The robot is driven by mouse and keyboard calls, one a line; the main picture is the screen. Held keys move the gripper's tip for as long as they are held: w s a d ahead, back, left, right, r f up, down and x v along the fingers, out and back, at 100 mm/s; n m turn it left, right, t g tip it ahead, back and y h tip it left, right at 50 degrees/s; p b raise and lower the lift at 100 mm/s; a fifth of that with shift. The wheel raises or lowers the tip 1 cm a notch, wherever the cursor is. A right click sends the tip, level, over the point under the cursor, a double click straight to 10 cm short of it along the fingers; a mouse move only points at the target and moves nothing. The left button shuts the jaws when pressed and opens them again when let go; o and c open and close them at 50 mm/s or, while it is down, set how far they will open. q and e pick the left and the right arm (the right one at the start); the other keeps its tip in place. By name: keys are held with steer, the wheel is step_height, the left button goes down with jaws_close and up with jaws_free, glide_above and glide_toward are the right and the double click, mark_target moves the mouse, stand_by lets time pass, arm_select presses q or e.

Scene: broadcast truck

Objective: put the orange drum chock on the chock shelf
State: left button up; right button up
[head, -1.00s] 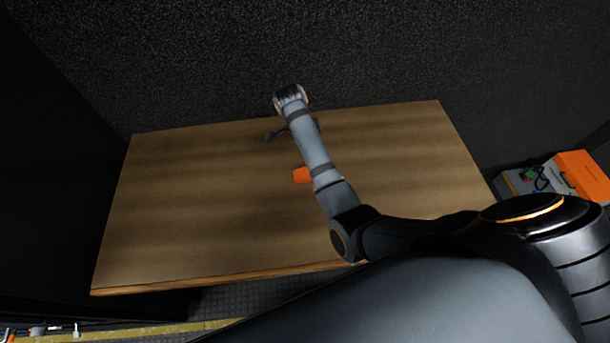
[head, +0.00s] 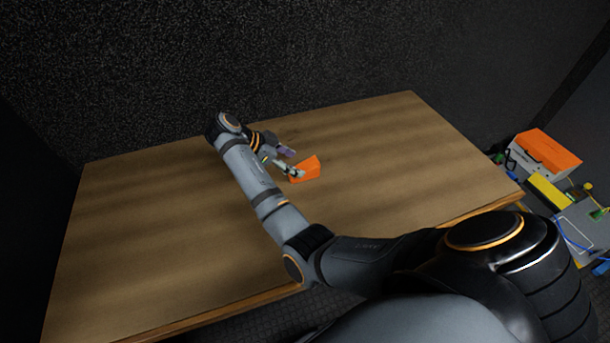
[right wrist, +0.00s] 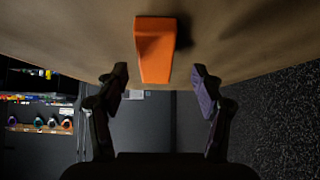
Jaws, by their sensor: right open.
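The orange drum chock (head: 306,168) is a small wedge lying on the wooden table (head: 150,240), right of the table's middle. In the right wrist view the chock (right wrist: 155,50) shows at the top centre, with its narrow end toward the gripper. My right gripper (head: 290,162) is open and empty, low over the table just left of the chock. In the right wrist view its two fingertips (right wrist: 162,80) stand apart, either side of the chock's narrow end. I cannot tell whether a finger touches it. My left gripper is not in view. No chock shelf is identifiable.
A dark speckled wall (head: 290,60) rises behind the table. An orange-topped case (head: 545,150) and other gear with cables stand at the right, beyond the table edge. The right wrist view shows a distant rack (right wrist: 40,125) with several items. The table is otherwise clear.

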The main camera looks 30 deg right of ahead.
mark_target(305, 166)
steer(key=b+x, duration=0.2)
steer(key=x, duration=0.1)
steer(key=b+x, duration=0.1)
steer(key=x, duration=0.1)
steer(key=shift+s, duration=0.25)
steer(key=shift+d, duration=0.15)
steer(key=shift+r, duration=0.1)
steer(key=c, duration=0.3)
jaws_close()
steer(key=shift+r, duration=0.15)
